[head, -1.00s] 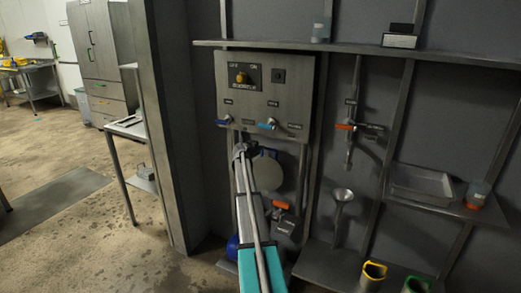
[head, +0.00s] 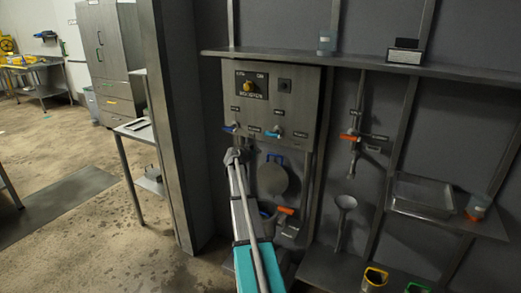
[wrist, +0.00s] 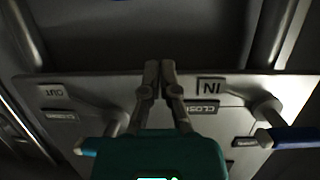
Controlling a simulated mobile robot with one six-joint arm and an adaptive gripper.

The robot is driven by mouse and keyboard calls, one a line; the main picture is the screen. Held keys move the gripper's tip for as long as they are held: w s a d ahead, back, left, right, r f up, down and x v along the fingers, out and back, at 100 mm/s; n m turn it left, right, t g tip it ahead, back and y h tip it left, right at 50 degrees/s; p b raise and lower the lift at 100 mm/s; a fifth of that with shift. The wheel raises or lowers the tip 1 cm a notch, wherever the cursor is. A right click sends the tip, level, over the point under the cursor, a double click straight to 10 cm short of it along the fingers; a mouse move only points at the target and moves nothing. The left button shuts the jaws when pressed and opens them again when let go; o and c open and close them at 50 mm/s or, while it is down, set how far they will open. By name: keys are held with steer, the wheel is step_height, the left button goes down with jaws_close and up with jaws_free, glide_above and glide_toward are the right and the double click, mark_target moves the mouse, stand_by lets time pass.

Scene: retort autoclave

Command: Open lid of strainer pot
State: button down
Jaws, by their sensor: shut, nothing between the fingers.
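The disc does not show there.
The control panel (head: 271,100) carries blue-handled valves; a blue handle (wrist: 292,138) is close right of my gripper in the wrist view. An orange-handled valve (head: 286,211) is below right of the disc. A grey post (head: 172,130) stands left.

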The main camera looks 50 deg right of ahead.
steer(key=a, duration=0.1)
steer(key=r, duration=0.1)
steer(key=a+p, duration=0.1)
steer(key=shift+s+a+r, duration=0.25)
steer(key=shift+a+r, duration=0.05)
stand_by(0.4)
steer(key=s+a+f+n+y, duration=0.2)
steer(key=a+f+y, duration=0.1)
steer(key=a, duration=0.9)
steer(key=s+a+f+n+y, duration=0.1)
steer(key=a+f+n+y, duration=0.2)
steer(key=a, duration=1)
steer(key=s+a+f+n+y, duration=0.2)
steer(key=a+f, duration=0.2)
steer(key=a, duration=0.8)
steer(key=s+a+f+n+g+y, duration=0.1)
steer(key=s+a+f+n+y, duration=0.2)
steer(key=s+a, duration=0.75)
steer(key=s+a+f+n+g+y, duration=0.15)
steer(key=s+a+n+y, duration=0.35)
steer(key=a, duration=1.2)
step_height(320, 180, up, 17)
steer(key=w+h+p, duration=0.1)
steer(key=p, duration=1.5)
steer(key=shift+w+f+n, duration=0.15)
steer(key=shift+w+n, duration=0.1)
steer(key=shift+n, duration=0.05)
